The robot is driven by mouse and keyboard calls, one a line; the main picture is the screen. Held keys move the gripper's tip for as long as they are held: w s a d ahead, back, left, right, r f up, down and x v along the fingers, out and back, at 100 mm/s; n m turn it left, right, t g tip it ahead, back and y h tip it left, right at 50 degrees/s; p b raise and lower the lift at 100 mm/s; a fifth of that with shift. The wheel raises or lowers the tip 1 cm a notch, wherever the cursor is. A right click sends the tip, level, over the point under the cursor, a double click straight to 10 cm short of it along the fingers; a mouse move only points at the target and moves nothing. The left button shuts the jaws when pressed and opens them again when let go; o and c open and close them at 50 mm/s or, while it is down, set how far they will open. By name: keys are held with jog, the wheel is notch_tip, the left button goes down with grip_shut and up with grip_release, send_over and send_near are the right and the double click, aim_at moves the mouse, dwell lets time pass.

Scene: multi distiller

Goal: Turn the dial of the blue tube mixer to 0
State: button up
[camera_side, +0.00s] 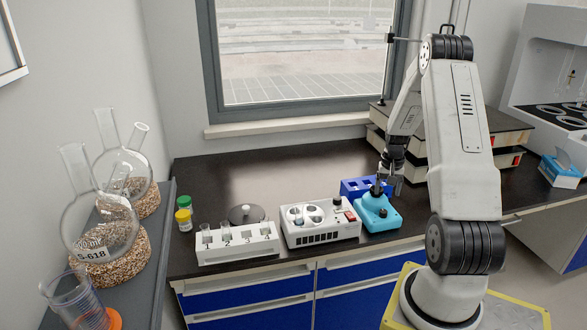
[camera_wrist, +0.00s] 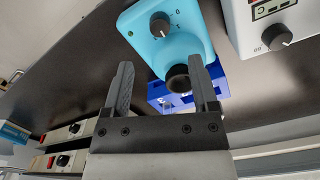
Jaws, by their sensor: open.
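The blue tube mixer (camera_side: 378,213) stands on the dark bench, in front of a dark blue rack, in the side view. In the wrist view the mixer (camera_wrist: 190,40) is at the top middle, with its black dial (camera_wrist: 160,24) on the light blue face and a black round cup (camera_wrist: 177,78) nearer the fingers. My gripper (camera_side: 389,188) is just above and behind the mixer in the side view. In the wrist view my gripper (camera_wrist: 160,85) is open, with nothing between its fingers. The right finger is close to the black cup; whether it touches is unclear.
A white device (camera_side: 320,224) with round wells stands left of the mixer. A numbered white tube rack (camera_side: 237,243) is farther left. The dark blue rack (camera_side: 358,187) stands right behind the mixer. Stacked instruments (camera_side: 480,130) sit behind my arm. The back left bench is clear.

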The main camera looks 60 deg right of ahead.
aim_at(383, 211)
jog(key=shift+f, duration=0.15)
jog(key=shift+f, duration=3.75)
grip_shut()
